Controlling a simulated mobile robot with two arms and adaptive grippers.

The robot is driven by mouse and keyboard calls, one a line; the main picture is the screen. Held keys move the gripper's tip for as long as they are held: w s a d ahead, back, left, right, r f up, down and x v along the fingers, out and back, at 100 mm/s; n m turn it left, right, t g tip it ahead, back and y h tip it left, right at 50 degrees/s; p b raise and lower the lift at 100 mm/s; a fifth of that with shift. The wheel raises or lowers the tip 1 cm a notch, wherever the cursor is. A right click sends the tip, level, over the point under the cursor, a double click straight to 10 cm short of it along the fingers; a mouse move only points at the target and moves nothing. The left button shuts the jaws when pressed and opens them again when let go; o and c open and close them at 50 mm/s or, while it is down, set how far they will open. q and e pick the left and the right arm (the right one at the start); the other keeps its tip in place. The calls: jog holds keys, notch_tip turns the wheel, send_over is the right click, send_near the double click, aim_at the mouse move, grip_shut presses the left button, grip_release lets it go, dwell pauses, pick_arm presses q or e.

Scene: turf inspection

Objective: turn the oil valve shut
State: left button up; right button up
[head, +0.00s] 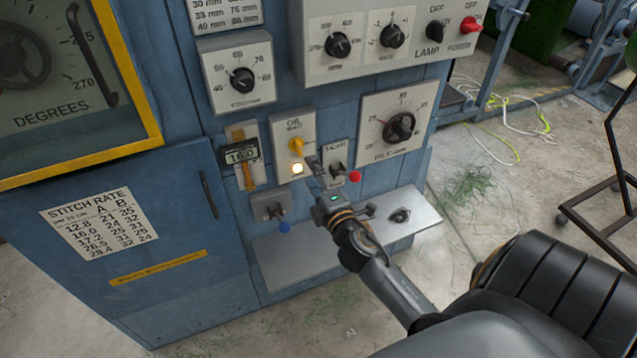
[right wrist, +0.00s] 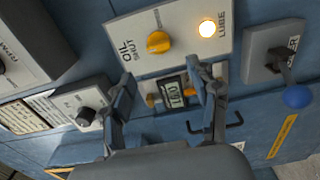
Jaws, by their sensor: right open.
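The oil valve is a yellow knob (head: 296,146) on a pale plate marked OIL and SHUT on the blue machine. It also shows in the right wrist view as a yellow knob (right wrist: 158,42), beyond the fingertips. A lit lamp (head: 297,168) sits on the same plate, beside the word LUBE. My right gripper (head: 318,170) is just below and right of the plate in the head view. In the right wrist view its fingers (right wrist: 164,84) are spread apart with nothing between them, and the knob is not touched. My left gripper is out of view.
A lever with a red ball (head: 355,177) is close on the right of my gripper. A blue-ball lever (head: 284,227) is below left. A metal shelf (head: 400,232) juts out beneath.

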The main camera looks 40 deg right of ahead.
jog(key=shift+v, duration=1.6)
jog(key=s+a+f+m+g+y, duration=0.1)
jog(key=s+a+f+m+g, duration=0.2)
jog(key=f, duration=0.9)
jog(key=s+a+f+m+g+y, duration=0.1)
jog(key=s+f+m+g, duration=0.3)
jog(key=f, duration=0.9)
jog(key=s+a+f+g+y, duration=0.15)
jog(key=s+f, duration=0.35)
jog(key=f, duration=0.7)
jog(key=s+a+f+m+g, duration=0.1)
jog(key=s+f+m+g, duration=0.1)
jog(key=s+f, duration=0.3)
jog(key=s+a+f+m+g, duration=0.2)
jog(key=s+f, duration=0.4)
jog(key=s, duration=0.8)
jog(key=s+a+f+m+g, duration=0.2)
jog(key=s+f+g, duration=0.2)
jog(key=s, duration=0.6)
jog(key=shift+a+f, duration=0.2)
jog(key=shift+f, duration=0.6)
jog(key=shift+y, duration=0.25)
